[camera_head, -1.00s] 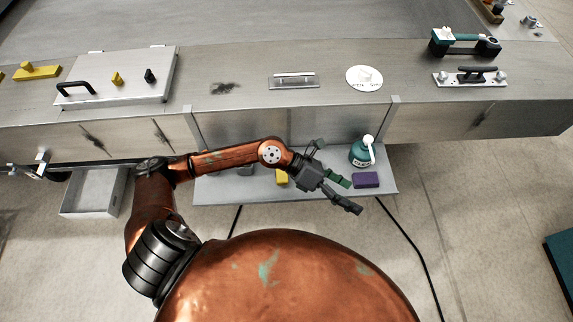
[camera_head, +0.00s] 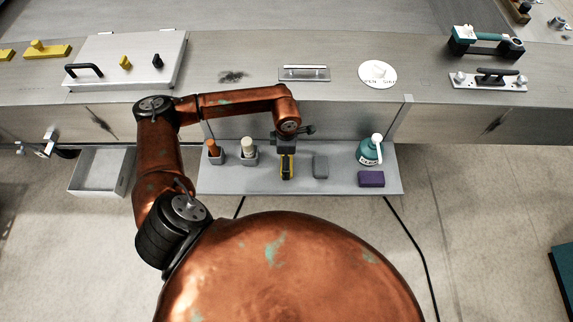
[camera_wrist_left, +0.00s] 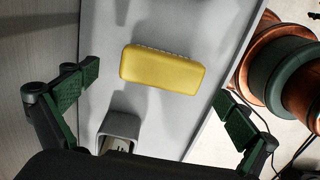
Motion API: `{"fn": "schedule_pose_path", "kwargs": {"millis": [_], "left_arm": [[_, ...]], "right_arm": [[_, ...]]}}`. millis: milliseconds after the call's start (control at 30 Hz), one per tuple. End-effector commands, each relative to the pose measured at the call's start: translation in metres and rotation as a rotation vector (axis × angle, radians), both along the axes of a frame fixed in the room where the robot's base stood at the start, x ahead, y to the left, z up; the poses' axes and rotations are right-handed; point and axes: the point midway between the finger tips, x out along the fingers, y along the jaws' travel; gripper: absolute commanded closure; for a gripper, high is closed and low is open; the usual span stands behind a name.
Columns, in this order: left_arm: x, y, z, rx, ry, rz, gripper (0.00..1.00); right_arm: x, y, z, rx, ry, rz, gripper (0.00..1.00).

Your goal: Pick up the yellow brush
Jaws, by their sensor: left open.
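The yellow brush (camera_head: 287,170) lies on the grey shelf (camera_head: 341,186) below the counter, partly hidden under my left gripper in the head view. In the left wrist view the yellow brush (camera_wrist_left: 161,69) is a rounded yellow block with a pale bristle edge, lying on the shelf ahead of the fingers. My left gripper (camera_wrist_left: 158,101) is open, with its two green-padded fingers wide apart on either side of the brush's line. Nothing is between the pads, and they look apart from the brush. My right gripper is not in view.
Two small holders, one with an orange-brown handle (camera_head: 213,149) and one with a pale handle (camera_head: 248,148), stand left of the brush. A grey block (camera_head: 320,166), a purple block (camera_head: 371,179) and a teal bottle (camera_head: 369,151) are to its right. The counter edge is behind.

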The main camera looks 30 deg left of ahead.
Motion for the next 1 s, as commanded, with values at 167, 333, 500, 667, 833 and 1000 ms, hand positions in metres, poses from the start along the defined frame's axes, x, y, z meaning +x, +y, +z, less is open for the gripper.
{"fn": "schedule_pose_path", "kwargs": {"millis": [167,333,500,667,833,1000], "left_arm": [[-0.002,-0.002,-0.026,-0.002,0.003,0.003,0.0],[-0.001,-0.002,-0.031,-0.002,-0.001,0.002,0.0],[-0.001,-0.002,-0.031,-0.002,-0.001,0.002,0.05],[-0.001,-0.002,-0.031,-0.002,0.0,0.002,0.16],[-0.001,-0.002,-0.031,-0.002,0.0,0.002,0.28],[-0.001,-0.002,-0.031,-0.002,0.0,0.002,0.39]], "right_arm": [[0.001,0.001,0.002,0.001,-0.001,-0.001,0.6],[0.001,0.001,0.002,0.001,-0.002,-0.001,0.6],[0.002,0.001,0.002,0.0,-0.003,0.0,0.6],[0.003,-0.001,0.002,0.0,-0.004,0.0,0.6],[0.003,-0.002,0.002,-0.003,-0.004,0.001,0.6],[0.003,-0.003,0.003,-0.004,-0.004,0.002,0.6]]}}
